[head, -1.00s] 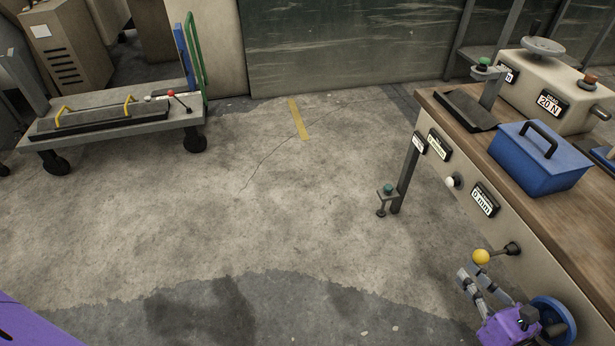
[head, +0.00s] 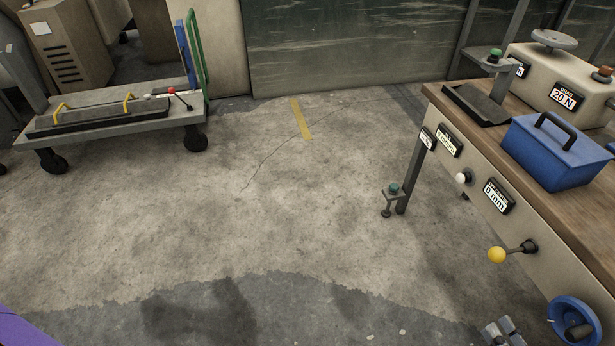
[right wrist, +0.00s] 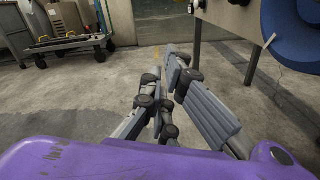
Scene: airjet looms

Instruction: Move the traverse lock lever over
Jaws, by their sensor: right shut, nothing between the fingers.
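A lever with a yellow ball knob (head: 497,255) sticks out to the left from the bench's front panel, on a dark pivot. A small white knob (head: 462,178) sits on the same panel, further back. I cannot tell from any label which one is the traverse lock lever. My right gripper (head: 503,330) is at the bottom edge of the head view, below the yellow knob and apart from it. In the right wrist view its grey fingers (right wrist: 165,68) are together and empty, pointing at the floor and bench leg. My left gripper is out of view.
A blue handwheel (head: 575,322) stands out from the panel, right of my right gripper. A blue lidded box (head: 548,150) and a cream "20 N" unit (head: 560,80) stand on the wooden bench top. A trolley (head: 110,128) is at the left. The middle floor is clear.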

